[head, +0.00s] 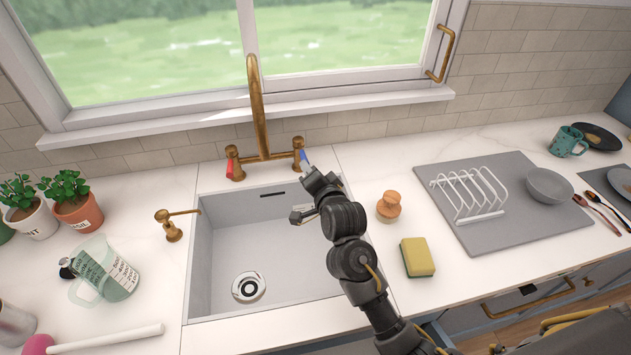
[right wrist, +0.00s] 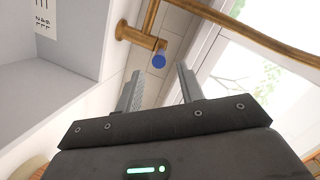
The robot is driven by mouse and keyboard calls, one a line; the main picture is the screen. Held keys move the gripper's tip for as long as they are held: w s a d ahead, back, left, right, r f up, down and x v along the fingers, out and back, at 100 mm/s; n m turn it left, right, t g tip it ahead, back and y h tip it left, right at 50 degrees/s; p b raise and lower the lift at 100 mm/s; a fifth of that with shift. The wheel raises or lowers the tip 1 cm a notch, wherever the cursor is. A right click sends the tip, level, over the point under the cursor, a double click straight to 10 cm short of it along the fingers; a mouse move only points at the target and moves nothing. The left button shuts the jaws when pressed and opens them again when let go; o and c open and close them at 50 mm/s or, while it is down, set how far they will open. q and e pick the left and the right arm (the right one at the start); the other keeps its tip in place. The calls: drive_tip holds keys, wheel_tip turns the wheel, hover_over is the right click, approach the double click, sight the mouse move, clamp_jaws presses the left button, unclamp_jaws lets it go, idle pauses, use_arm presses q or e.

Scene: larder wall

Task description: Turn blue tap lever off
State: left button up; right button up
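The brass tap (head: 258,110) stands behind the sink, with a red-marked lever (head: 231,166) on its left and a blue-marked lever (head: 302,157) on its right. In the right wrist view the blue lever end (right wrist: 159,60) shows as a round blue tip on a brass stem. My right gripper (head: 306,167) is just in front of the blue lever in the head view. In the right wrist view its two fingers (right wrist: 158,86) are apart, with the blue tip a little beyond and between them. I cannot tell whether a finger touches the lever. My left gripper is not in view.
The grey sink (head: 215,305) lies below the tap. A brass soap dispenser (head: 172,228) stands to its left, and a wooden brush (head: 389,205) and yellow sponge (head: 417,257) to its right. The window sill (head: 210,117) runs behind the tap.

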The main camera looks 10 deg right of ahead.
drive_tip(key=shift+v, duration=1.55)
